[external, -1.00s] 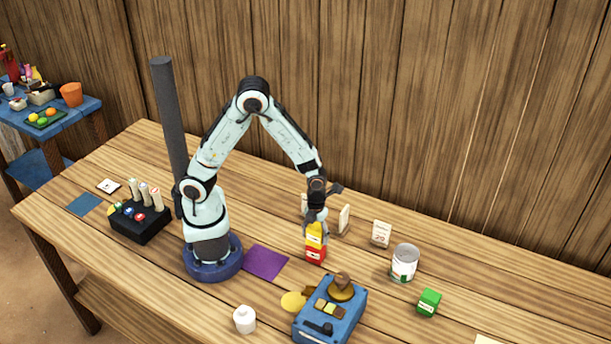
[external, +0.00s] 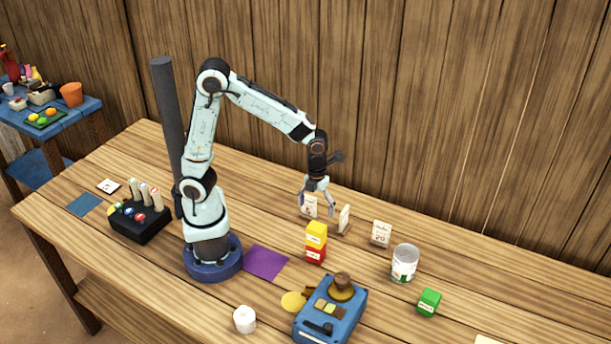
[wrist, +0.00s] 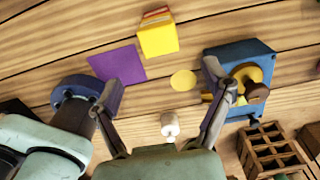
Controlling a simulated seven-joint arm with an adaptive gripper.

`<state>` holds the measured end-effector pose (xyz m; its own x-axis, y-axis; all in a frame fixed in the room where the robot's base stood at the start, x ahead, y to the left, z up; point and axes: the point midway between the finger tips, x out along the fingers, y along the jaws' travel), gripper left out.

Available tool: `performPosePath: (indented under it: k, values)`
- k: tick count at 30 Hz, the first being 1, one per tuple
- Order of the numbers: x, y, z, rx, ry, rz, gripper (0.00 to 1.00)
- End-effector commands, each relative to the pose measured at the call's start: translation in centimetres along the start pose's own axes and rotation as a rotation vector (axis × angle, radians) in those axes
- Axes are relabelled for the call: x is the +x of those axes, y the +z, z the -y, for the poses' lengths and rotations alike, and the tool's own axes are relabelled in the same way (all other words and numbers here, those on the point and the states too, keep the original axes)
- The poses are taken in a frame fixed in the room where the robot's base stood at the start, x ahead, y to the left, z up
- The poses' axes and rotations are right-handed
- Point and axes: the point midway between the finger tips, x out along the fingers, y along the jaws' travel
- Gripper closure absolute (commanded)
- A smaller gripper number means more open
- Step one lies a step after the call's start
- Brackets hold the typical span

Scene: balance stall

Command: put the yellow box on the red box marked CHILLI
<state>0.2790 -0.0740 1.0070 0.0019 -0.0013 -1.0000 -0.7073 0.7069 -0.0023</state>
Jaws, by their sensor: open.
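The yellow box (external: 316,234) sits on top of the red box (external: 315,256) in the external view, the two stacked upright on the table. In the wrist view the yellow box (wrist: 158,38) shows from above, with a strip of the red box (wrist: 156,14) beyond it. The CHILLI marking is too small to read. My gripper (external: 318,208) is open and empty, raised above and behind the stack and apart from it. Its spread fingers also show in the wrist view (wrist: 162,92).
A blue scale (external: 330,312) with a brown pan stands in front of the stack. A purple mat (external: 265,262) lies to its left. A tin can (external: 404,262), a green box (external: 428,302) and white cards (external: 381,233) stand to the right. A white jar (external: 244,319) is at the front.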

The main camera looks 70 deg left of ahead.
Motion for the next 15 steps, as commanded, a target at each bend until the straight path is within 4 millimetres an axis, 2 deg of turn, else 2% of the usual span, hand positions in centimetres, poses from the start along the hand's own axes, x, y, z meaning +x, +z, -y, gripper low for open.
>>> performPosePath:
  k: [5, 8, 11, 15]
  values:
    - [-1.9, 0.0, -0.2, -0.028, -0.001, -0.001, 0.2]
    - [-2.9, 0.0, -1.5, -0.191, -0.003, -0.005, 0.2]
    - [-4.1, -0.2, -4.0, -0.529, -0.004, -0.01, 0.2]
    - [-5.7, -1.2, -8.8, -1.173, 0.001, -0.002, 0.2]
